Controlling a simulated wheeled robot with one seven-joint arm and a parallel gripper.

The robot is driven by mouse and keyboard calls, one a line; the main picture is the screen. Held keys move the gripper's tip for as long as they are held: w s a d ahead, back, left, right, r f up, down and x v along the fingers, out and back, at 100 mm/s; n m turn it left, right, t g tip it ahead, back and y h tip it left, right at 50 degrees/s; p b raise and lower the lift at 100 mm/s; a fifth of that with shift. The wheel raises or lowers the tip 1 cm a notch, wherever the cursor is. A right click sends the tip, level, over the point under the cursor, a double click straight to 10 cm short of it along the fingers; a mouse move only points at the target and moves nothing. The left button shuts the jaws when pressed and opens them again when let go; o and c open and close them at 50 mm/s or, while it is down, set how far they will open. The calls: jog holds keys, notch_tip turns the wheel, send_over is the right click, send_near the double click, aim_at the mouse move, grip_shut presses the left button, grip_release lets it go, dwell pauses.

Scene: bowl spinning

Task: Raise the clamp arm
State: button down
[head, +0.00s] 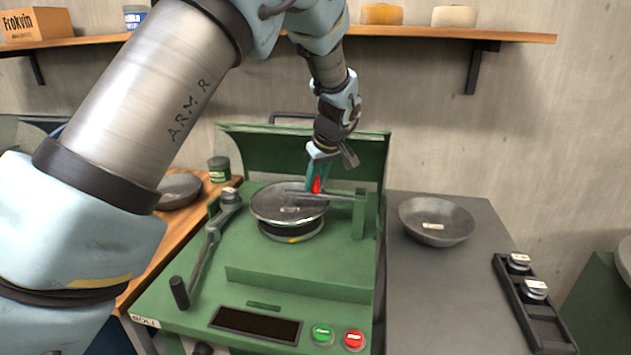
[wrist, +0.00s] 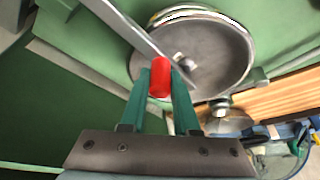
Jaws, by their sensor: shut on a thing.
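The green spinning machine (head: 290,285) stands in the middle of the head view. A grey metal bowl or disc (head: 272,202) sits on its round chuck; it also shows in the wrist view (wrist: 215,50). The clamp arm, a grey bar (head: 335,196), runs from a green post (head: 360,213) at the right across the top of the bowl. Its red grip (wrist: 160,78) is between the teal fingers of my gripper (wrist: 163,75). In the head view my gripper (head: 317,182) reaches down from behind the bar, shut on the red grip. The bar lies low, about level over the bowl.
A lever with a black knob (head: 180,292) stands at the machine's left. Green and red buttons (head: 338,336) are at the front. A loose bowl (head: 436,221) and a black tray (head: 535,300) are on the grey table at right. The raised green cover (head: 300,150) stands close behind my gripper.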

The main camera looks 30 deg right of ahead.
jog(key=shift+s+d+r+t+y+b, duration=0.3)
jog(key=shift+r+t+y, duration=0.1)
jog(key=shift+r+t, duration=0.15)
jog(key=shift+s+d+r+t+y+b, duration=0.15)
jog(key=shift+s+d+r+t+y, duration=0.1)
jog(key=shift+r+t+y, duration=0.3)
jog(key=s+d+r+m+t+y+b, duration=0.3)
jog(key=s+d+r+t+y+b, duration=0.2)
jog(key=s+d+t+y+b, duration=0.3)
jog(key=shift+s+d+m+t+y+b, duration=0.4)
jog(key=shift+s+d+t+b, duration=0.6)
jog(key=shift+d+t+b, duration=0.8)
jog(key=shift+a+t, duration=0.3)
jog(key=shift+a, duration=0.1)
jog(key=c, duration=0.6)
grip_release()
jog(key=shift+c, duration=0.2)
jog(key=shift+s+f, duration=0.1)
jog(key=shift+f, duration=0.05)
